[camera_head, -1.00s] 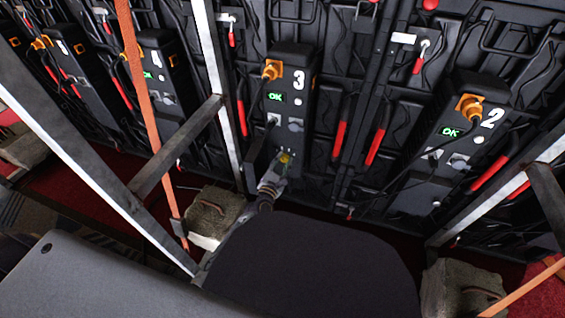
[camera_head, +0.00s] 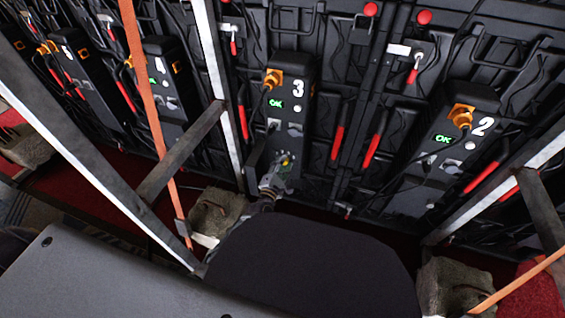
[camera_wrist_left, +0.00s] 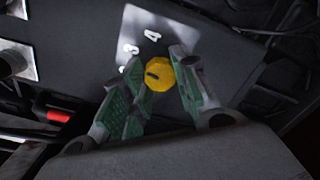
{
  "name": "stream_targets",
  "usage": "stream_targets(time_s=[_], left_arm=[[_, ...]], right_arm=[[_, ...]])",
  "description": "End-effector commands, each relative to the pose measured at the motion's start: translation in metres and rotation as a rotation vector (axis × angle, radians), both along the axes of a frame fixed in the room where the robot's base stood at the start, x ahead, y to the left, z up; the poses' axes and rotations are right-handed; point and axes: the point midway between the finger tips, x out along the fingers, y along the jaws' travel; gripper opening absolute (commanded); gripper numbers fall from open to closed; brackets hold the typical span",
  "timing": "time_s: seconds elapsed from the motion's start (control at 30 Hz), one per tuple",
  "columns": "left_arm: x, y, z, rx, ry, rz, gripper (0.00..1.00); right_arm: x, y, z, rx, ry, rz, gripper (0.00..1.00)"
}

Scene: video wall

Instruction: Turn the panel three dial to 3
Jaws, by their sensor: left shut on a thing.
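Panel three (camera_head: 293,118) is a black box with a white 3 and a green OK display, upright at the middle of the head view. Its yellow dial (camera_head: 285,160) is low on the panel, partly hidden by my left gripper (camera_head: 277,172). In the left wrist view the yellow dial (camera_wrist_left: 159,74) sits between the green-padded fingertips of the left gripper (camera_wrist_left: 162,84), which is shut on it. A dark mark shows on the dial's face. A white 4 and 3 and part of another digit are printed beside the dial. My right gripper is not in view.
Panel two (camera_head: 447,150) stands to the right and panel four (camera_head: 165,95) to the left. A metal frame bar (camera_head: 215,80) and an orange strap (camera_head: 143,90) cross the left side. Stone-like weights (camera_head: 217,212) sit on the red floor. Cables and red handles line the wall.

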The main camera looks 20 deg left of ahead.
Motion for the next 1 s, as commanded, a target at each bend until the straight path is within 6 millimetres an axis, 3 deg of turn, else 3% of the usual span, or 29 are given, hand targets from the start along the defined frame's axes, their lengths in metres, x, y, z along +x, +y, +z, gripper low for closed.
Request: stream_targets(time_s=[0.33, 0.83, 0.87, 1.0], left_arm=[[0.0000, -0.0006, 0.0008, 0.167, -0.006, -0.001, 0.04], [-0.0001, -0.0007, -0.0003, 0.191, -0.007, -0.001, 0.04], [-0.0001, -0.0007, -0.0003, 0.191, -0.006, 0.000, 0.32], [-0.0001, -0.0007, -0.0003, 0.191, -0.006, 0.000, 0.50]], right_arm=[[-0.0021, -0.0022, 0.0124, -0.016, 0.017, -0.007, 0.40], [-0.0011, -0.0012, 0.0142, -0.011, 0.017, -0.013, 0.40], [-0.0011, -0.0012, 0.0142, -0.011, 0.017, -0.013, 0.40], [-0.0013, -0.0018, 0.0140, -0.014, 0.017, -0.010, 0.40]])
